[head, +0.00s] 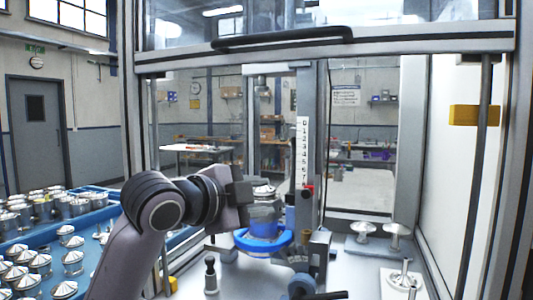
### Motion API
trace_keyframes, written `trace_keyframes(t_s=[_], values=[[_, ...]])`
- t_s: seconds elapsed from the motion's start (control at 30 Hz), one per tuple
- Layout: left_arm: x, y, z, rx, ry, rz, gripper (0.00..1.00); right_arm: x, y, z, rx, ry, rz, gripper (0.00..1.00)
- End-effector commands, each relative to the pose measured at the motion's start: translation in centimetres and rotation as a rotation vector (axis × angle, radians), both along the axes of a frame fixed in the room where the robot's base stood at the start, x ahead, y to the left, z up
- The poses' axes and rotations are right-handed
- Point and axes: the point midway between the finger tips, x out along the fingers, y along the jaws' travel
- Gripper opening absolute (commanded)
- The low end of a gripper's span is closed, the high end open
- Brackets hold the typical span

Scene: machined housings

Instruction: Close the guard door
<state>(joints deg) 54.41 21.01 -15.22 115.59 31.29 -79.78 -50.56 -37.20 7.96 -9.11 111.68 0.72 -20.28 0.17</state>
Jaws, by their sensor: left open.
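The guard door (420,42) is a clear panel with a grey metal bottom rail, seen across the top of the head view. My left gripper (243,193) is open, low in the opening and well below the handle, not touching the door. In the picture it is beside a metal housing (264,192) above a blue ring (262,242); I cannot tell whether they touch. My right gripper is not in view.
A gauge post with a numbered scale (303,150) stands right of the ring. Door frame posts (507,180) flank the opening. Metal parts fill a blue tray (92,263) at left. More parts stand on a grey plate (375,250) and a white block (400,283) at right.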

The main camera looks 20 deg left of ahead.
Motion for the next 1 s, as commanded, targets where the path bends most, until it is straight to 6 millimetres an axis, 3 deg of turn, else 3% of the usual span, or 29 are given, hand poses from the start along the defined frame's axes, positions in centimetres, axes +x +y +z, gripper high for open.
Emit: trace_keyframes(t_s=[0.03,0.2,0.3,0.4,0.5,0.67,1.0], values=[[-0.2,0.1,3.4,0.036,-0.068,-0.013,0.42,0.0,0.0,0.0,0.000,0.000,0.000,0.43],[-1.9,0.5,12.8,0.154,-0.267,-0.054,0.42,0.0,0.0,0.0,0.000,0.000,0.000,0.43],[-3.4,0.6,17.5,0.215,-0.368,-0.067,0.42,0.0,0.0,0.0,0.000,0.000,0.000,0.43],[-4.9,0.9,20.9,0.258,-0.443,-0.073,0.42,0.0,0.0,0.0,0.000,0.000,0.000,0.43],[-6.0,1.0,23.2,0.289,-0.493,-0.077,0.42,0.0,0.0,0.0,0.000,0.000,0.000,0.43],[-6.7,1.0,24.9,0.311,-0.529,-0.079,0.42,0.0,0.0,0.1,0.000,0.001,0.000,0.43],[-2.5,-1.0,25.9,0.310,-0.529,-0.081,0.42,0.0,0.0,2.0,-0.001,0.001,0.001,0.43]])
